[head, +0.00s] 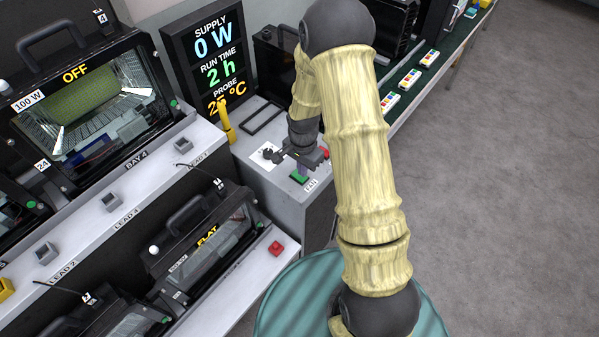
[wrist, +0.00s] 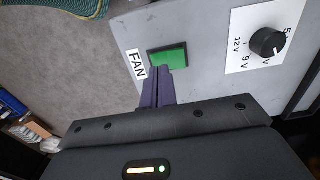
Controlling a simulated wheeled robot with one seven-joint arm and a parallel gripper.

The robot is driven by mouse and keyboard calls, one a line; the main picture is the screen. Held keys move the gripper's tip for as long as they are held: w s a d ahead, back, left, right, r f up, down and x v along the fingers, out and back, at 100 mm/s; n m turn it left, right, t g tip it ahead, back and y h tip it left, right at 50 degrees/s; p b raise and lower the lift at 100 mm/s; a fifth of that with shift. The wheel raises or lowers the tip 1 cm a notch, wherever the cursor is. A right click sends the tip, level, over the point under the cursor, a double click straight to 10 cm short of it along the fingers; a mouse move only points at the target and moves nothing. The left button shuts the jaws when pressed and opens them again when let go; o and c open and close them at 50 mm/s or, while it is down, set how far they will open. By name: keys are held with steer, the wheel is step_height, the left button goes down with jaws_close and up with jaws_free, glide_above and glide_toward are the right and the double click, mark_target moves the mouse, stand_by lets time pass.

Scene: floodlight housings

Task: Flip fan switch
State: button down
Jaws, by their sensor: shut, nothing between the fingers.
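The fan switch is a green rocker (wrist: 168,57) set in a grey panel beside a label reading FAN (wrist: 136,65). In the head view the green switch (head: 299,177) sits near the front edge of the grey cabinet top. My gripper (wrist: 162,72) has its fingers shut together, with the tips at the lower edge of the switch in the wrist view; I cannot tell whether they touch it. In the head view my gripper (head: 318,157) is above the cabinet top, just behind and right of the switch.
A black dial (wrist: 266,43) on a white voltage card is right of the switch in the wrist view. A display (head: 210,60) reads supply 0 W, run time 2 h. A yellow post (head: 226,120) and floodlight housings (head: 85,100) stand left. A red button (head: 276,248) is on the bench front.

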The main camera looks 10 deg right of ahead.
steer(key=shift+r+p, duration=1.7)
steer(key=shift+r, duration=0.9)
steer(key=s+r+n+t, duration=0.2)
steer(key=s+r+n, duration=0.8)
steer(key=s+r, duration=0.4)
step_height(320, 180, up, 4)
steer(key=shift+s+f+n+t, duration=0.2)
steer(key=shift+f+n+t, duration=0.1)
steer(key=shift+n, duration=0.1)
